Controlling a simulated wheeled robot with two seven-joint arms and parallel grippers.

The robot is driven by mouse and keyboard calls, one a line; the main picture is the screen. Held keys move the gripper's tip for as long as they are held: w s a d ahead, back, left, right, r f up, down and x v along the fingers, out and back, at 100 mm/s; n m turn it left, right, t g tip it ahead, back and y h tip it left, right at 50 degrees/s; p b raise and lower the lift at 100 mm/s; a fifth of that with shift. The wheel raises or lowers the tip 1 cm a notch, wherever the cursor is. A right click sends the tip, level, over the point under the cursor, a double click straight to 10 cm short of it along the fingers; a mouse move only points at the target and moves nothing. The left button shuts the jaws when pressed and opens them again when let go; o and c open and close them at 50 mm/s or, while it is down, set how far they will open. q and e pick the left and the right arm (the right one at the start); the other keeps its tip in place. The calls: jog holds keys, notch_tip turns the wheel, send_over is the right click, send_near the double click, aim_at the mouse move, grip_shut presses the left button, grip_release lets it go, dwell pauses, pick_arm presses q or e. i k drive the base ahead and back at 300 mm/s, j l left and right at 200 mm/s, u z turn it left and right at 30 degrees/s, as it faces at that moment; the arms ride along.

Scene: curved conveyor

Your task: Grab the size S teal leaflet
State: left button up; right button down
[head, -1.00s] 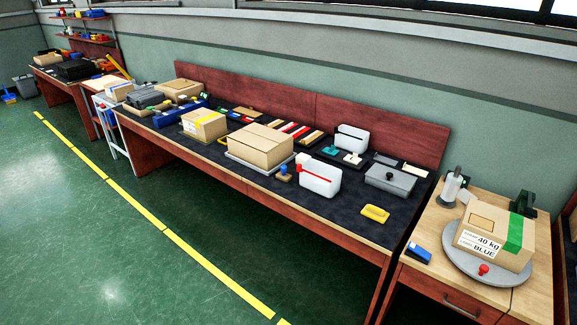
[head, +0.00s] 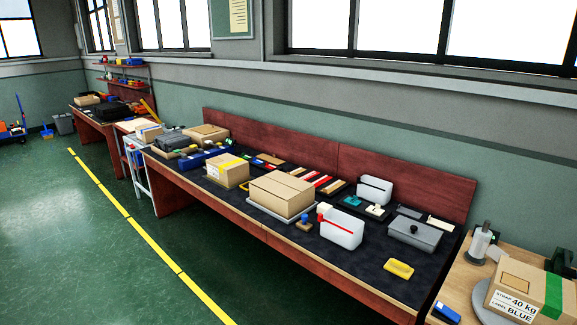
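No leaflet that I can make out as the size S teal one shows clearly. A small teal item (head: 352,202) lies on the long dark-topped bench (head: 300,262), just left of the rear white bin; it is too small to tell what it is. Flat strips in red, white and tan (head: 313,181) lie along the back of the bench. Neither of my grippers is in view.
On the bench stand a large cardboard box (head: 282,195), a smaller box (head: 228,170), a white bin with a red stripe (head: 341,229), a grey lidded container (head: 413,234) and a yellow item (head: 398,268). A labelled box (head: 515,298) sits at right. Green floor is open at left.

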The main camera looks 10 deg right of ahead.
aim_at(355, 201)
jog(key=z, duration=0.95)
jog(key=i+j+z, duration=0.25)
jog(key=j+z, duration=0.15)
jog(key=i+j+z, duration=0.2)
jog(key=j+z, duration=0.25)
jog(key=j, duration=0.2)
jog(key=i+j+z, duration=0.1)
jog(key=j+z, duration=0.3)
jog(key=j, duration=0.2)
jog(key=j+z, duration=0.4)
jog(key=j, duration=0.2)
